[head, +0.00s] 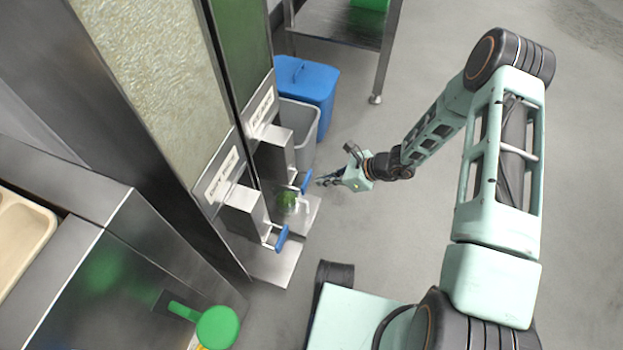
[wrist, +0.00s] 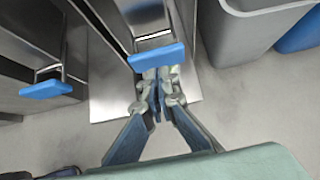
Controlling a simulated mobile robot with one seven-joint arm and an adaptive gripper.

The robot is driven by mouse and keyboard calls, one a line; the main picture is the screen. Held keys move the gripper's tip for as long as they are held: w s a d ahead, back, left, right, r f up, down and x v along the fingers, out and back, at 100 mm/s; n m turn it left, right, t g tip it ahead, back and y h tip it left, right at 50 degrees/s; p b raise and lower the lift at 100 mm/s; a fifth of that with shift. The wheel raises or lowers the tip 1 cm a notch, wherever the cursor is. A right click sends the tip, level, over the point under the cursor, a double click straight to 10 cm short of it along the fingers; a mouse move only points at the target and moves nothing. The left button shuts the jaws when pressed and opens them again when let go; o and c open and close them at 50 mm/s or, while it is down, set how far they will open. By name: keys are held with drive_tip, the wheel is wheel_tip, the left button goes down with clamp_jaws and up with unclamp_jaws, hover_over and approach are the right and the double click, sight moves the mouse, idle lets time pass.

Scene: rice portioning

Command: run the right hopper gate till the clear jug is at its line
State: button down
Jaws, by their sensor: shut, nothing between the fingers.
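The right hopper (head: 243,45) has a green-filled window. Its chute carries a blue gate handle (head: 306,181), also seen in the wrist view (wrist: 157,57). The clear jug (head: 303,206) stands under that chute with green contents showing in it. It is small here and partly covered by the chute, and I cannot make out its line or the level against it. My gripper (head: 321,182) is shut and empty, its tips close beside the right blue handle. In the wrist view its fingertips (wrist: 157,80) are at the handle's edge; I cannot tell whether they touch.
The left hopper (head: 150,60), filled with pale grain, has its own blue handle (head: 282,238). A grey bin (head: 302,118) and a blue bin (head: 308,78) stand beyond the right hopper. A green scoop (head: 217,327) lies at the front. Floor to the right is clear.

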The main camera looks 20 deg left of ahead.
drive_tip(key=p+v, duration=0.1)
drive_tip(key=v, duration=0.6)
drive_tip(key=shift+d+p, duration=0.25)
drive_tip(key=shift+p, duration=0.15)
drive_tip(key=shift+w+r, duration=0.1)
idle(0.4)
